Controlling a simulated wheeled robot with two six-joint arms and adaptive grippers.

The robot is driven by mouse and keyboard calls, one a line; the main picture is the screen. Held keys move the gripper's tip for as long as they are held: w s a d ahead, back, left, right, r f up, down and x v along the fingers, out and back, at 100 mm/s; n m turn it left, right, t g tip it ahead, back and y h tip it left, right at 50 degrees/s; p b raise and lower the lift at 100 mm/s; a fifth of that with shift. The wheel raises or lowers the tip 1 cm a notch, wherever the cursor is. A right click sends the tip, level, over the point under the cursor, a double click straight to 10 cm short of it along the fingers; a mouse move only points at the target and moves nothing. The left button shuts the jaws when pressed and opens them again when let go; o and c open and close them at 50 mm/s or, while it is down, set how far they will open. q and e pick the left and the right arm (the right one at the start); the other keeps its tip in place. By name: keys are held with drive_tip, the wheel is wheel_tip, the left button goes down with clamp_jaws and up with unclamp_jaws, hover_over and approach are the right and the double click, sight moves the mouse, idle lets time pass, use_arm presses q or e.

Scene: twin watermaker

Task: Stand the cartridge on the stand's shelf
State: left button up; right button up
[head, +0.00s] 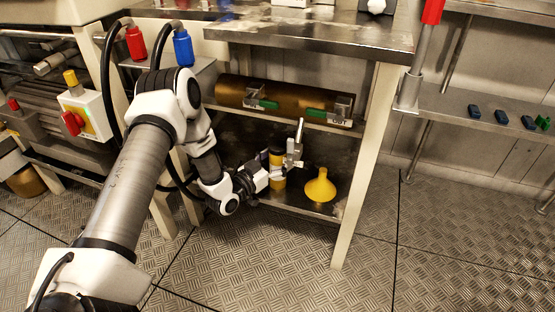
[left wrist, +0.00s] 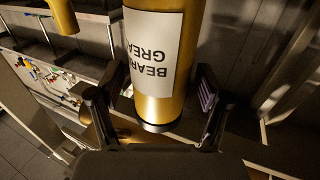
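A yellow cylindrical cartridge (head: 277,182) stands on the low shelf (head: 310,207) of the stand, partly hidden behind my left gripper (head: 283,162). In the left wrist view the cartridge (left wrist: 155,107) carries a white label reading "BEARI… GREA…", upside down in the picture, and has a dark end rim. The fingers of my left gripper (left wrist: 165,98) are spread on either side of it, with a gap showing at least on the right. My right gripper is not in view.
A yellow funnel (head: 320,187) stands just right of the cartridge on the low shelf. Above is a brown cylinder (head: 245,92) in green-marked holders. A pale stand leg (head: 365,165) rises at right. The floor in front is clear.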

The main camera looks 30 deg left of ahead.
use_arm(q)
drive_tip(key=shift+s+r, duration=0.15)
drive_tip(key=shift+r, duration=0.05)
drive_tip(key=s+a+p, duration=0.2)
drive_tip(key=s+p, duration=0.3)
drive_tip(key=s, duration=0.6)
drive_tip(key=shift+s, duration=0.25)
drive_tip(key=shift+f, duration=0.1)
